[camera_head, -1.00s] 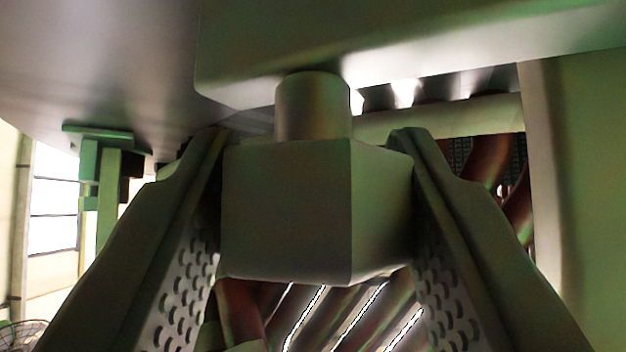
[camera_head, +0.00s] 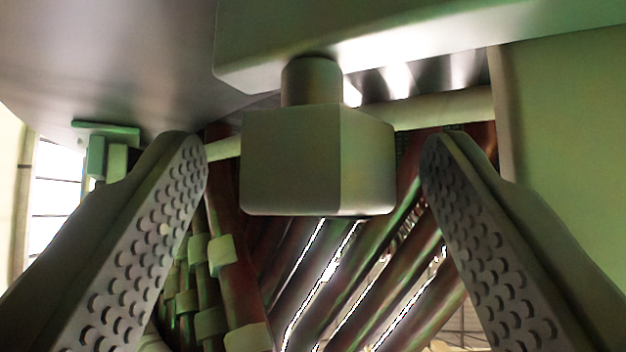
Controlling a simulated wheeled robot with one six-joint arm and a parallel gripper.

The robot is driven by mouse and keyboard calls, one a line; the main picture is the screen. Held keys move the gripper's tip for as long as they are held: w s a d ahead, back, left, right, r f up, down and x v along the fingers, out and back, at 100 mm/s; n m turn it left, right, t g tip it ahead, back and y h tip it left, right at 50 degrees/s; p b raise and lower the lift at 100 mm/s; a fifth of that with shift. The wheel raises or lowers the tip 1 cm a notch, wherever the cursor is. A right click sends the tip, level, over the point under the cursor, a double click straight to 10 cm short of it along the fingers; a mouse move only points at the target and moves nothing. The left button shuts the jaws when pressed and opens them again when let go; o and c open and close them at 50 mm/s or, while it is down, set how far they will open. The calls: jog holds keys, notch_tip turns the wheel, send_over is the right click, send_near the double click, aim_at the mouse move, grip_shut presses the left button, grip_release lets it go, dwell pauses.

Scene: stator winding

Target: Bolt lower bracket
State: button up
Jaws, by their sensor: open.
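A bolt with a large hexagonal head (camera_head: 318,165) hangs in the middle of the view. Its short round shank (camera_head: 312,80) goes up into the underside of a green-grey bracket plate (camera_head: 400,35). My gripper (camera_head: 315,150) is open, with one dimpled finger on each side of the bolt head. There is a clear gap between each finger and the head, and the head is not held. The upper end of the shank is hidden inside the plate.
Slanted dark red-brown winding bars (camera_head: 370,270) fill the space behind and below the bolt. Pale blocks (camera_head: 220,255) sit among bars at the left. A pale green wall (camera_head: 570,130) stands close on the right. A small green fitting (camera_head: 108,150) is at the far left.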

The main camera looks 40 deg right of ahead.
jog(key=v, duration=1.5)
jog(key=shift+f, duration=0.3)
jog(key=shift+s+a, duration=0.1)
jog(key=shift+s, duration=0.05)
